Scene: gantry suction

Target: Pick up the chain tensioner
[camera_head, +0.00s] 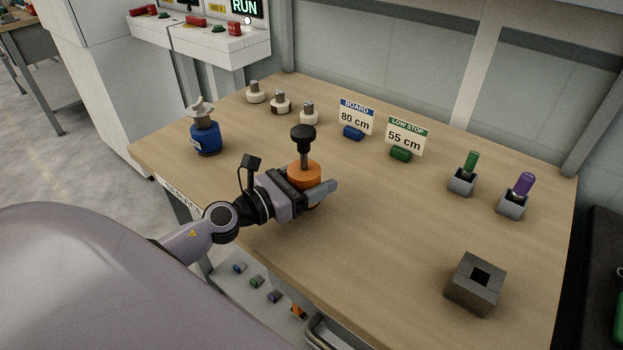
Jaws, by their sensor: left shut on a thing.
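An orange cylindrical piece with a metal stem and black knob (304,172) stands upright near the front left of the wooden table. No label shows which piece is the chain tensioner. My left gripper (316,190) is shut around the orange body, with one grey finger in front of it. The finger hides part of its lower side, so I cannot tell whether it touches the table. A blue cylindrical piece with a pale winged top (205,132) stands at the left edge of the table. My right gripper is not in view.
Several small white-based metal pieces (280,103) stand at the back left. Behind are the 80 cm sign (356,117) and 55 cm sign (405,136). Grey holders with green (470,163) and purple (524,185) pegs and a square-holed block (474,284) stand right. The table's middle is clear.

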